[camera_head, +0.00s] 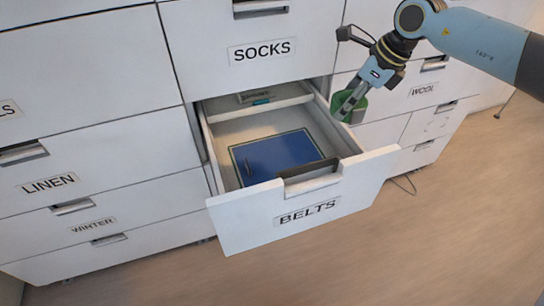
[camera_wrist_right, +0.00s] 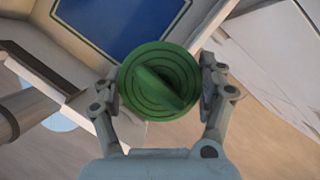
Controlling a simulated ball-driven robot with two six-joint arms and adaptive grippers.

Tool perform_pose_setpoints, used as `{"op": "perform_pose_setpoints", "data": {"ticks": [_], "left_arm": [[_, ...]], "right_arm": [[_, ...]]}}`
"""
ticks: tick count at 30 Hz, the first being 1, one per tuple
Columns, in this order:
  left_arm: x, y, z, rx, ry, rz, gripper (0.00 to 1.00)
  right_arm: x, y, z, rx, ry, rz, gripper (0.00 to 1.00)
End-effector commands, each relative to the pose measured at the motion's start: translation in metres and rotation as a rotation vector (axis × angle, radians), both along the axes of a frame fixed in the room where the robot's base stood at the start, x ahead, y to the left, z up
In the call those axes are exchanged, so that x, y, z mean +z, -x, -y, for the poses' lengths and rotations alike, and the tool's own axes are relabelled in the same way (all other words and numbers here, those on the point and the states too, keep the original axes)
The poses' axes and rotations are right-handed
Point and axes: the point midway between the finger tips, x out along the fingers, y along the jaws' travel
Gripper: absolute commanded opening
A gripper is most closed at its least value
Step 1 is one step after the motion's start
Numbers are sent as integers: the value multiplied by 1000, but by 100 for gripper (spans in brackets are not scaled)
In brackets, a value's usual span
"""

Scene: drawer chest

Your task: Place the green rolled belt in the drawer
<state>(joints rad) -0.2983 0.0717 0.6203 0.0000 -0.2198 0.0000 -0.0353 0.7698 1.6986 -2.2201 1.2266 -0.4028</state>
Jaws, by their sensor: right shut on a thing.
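The green rolled belt (camera_wrist_right: 160,82) is a round coil with visible rings. My right gripper (camera_wrist_right: 162,88) is shut on it, with one finger at each side. In the head view the belt (camera_head: 350,106) shows partly behind my right gripper (camera_head: 347,104), near the right side wall of the open drawer. The drawer (camera_head: 240,215) is labelled BELTS and is pulled out. A blue panel with a pale border (camera_head: 275,157) lies flat on its floor. My left gripper is not in view.
The chest has closed drawers around the open one, labelled SOCKS (camera_head: 262,50), LINEN (camera_head: 50,185), WINTER (camera_head: 93,225) and WOOL (camera_head: 423,90). A small teal item (camera_head: 261,101) is at the open drawer's back. Wooden floor (camera_head: 440,235) is clear at the front right.

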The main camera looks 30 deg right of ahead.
Motion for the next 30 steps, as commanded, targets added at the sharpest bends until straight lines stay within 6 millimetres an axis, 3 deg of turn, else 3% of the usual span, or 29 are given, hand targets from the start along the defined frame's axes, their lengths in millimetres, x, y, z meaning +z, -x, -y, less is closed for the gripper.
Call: {"op": "perform_pose_setpoints", "data": {"ticks": [8, 18, 24, 30], "left_arm": [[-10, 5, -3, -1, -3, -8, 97], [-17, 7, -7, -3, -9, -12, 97], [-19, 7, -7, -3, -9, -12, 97], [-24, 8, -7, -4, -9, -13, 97]], "right_arm": [[-22, -25, -44, 86, -4, 6, 36], [-69, -57, -116, 85, -3, 4, 36], [-81, -65, -132, 84, 2, 4, 36], [-102, -65, -133, 83, 3, 2, 36]]}}
